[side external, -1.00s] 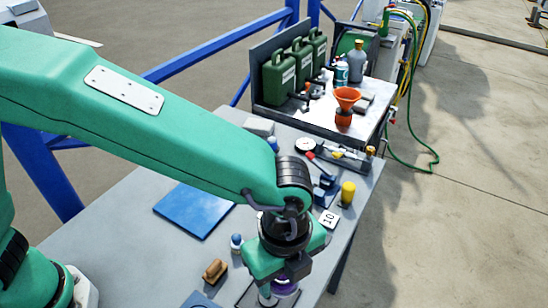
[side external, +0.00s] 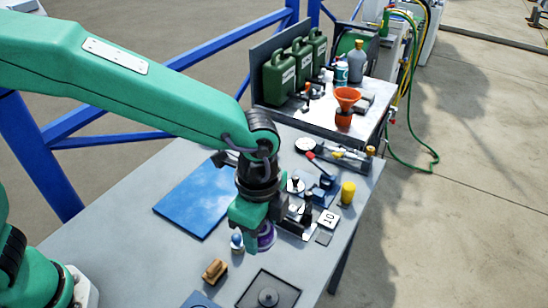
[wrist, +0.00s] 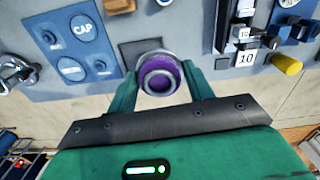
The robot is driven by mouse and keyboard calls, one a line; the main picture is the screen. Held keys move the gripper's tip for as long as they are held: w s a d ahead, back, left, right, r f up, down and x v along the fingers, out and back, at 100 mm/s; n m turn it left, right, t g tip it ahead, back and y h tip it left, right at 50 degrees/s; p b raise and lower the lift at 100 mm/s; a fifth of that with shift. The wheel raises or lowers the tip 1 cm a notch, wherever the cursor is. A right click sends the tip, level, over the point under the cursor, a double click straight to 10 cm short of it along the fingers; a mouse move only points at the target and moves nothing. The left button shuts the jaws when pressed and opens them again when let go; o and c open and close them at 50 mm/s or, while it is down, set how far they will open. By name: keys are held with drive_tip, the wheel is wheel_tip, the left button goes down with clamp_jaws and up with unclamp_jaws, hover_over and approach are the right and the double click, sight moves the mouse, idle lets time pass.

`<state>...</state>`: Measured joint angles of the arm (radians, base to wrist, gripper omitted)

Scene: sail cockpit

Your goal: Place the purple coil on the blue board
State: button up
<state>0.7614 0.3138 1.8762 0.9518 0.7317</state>
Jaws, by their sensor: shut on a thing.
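The purple coil (side external: 266,238) is between the fingers of my gripper (side external: 256,232), which is shut on it and holds it above the grey table. In the wrist view the coil (wrist: 177,73) sits between the green fingertips, its round opening facing the camera. The blue board (side external: 190,200) lies flat on the table, to the left of my gripper in the side view. My arm covers part of its right edge.
A dark square tray (side external: 250,299) with a round grey piece lies at the table's front. A yellow cylinder (side external: 348,192) and a number 10 tag (side external: 328,219) are to the right.

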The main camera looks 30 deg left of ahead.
drive_tip(key=w+a+n, duration=0.2)
drive_tip(key=a+n, duration=0.4)
drive_tip(key=a, duration=0.1)
drive_tip(key=w+a+n, duration=0.2)
drive_tip(key=a+n, duration=0.3)
drive_tip(key=a, duration=0.3)
drive_tip(key=shift+w+r+n, duration=0.3)
drive_tip(key=shift+r+n, duration=0.05)
drive_tip(key=shift+n, duration=0.05)
drive_tip(key=shift+a, duration=0.15)
hover_over(209, 190)
wheel_tip(209, 190, down, 7)
drive_tip(key=shift+f, duration=2)
drive_tip(key=shift+f, duration=0.1)
